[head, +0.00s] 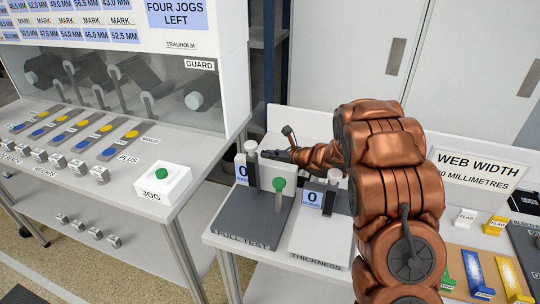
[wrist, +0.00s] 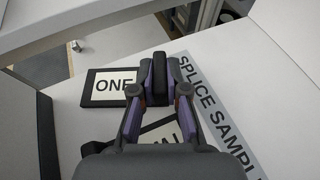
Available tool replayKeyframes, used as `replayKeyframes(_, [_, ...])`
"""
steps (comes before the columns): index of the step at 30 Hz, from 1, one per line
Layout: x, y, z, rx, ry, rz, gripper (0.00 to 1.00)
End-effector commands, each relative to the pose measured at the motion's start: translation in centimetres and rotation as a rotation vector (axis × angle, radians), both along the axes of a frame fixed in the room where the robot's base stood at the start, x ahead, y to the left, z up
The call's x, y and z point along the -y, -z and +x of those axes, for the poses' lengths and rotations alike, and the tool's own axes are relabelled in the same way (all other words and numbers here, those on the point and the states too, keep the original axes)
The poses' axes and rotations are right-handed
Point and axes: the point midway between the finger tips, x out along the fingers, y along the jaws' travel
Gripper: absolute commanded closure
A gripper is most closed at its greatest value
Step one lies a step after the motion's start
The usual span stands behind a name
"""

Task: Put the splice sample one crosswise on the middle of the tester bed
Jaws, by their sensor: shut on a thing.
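Splice sample one is a flat black piece with a white label reading ONE (wrist: 112,86), at the left of my gripper in the wrist view. My gripper (wrist: 159,84) is shut on its upright dark grip. I cannot tell whether the sample touches the white table. In the head view my arm reaches left behind the testers; the gripper is small and partly hidden there, and the sample does not show clearly. The tester bed is the dark grey slab marked PULL TEST (head: 238,220), in front of the gripper.
Another labelled sample (wrist: 163,130) lies partly hidden below my gripper, beside the SPLICE SAMPLES strip (wrist: 222,120). The pull tester has a green knob (head: 278,184). The thickness tester (head: 316,242) stands right of it. The jog button box (head: 162,184) is on the left bench.

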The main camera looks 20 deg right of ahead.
Motion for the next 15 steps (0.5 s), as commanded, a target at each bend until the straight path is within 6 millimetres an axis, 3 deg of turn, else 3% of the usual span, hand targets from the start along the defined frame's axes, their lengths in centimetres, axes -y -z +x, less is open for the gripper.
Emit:
replayKeyframes(12, [0.01, 0.36, 0.01, 0.000, 0.000, 0.001, 1.00])
replayKeyframes(13, [0.00, 0.24, 0.00, -0.001, 0.001, 0.002, 0.83])
replayKeyframes(15, [-0.01, 0.22, -0.01, 0.000, 0.001, 0.002, 0.76])
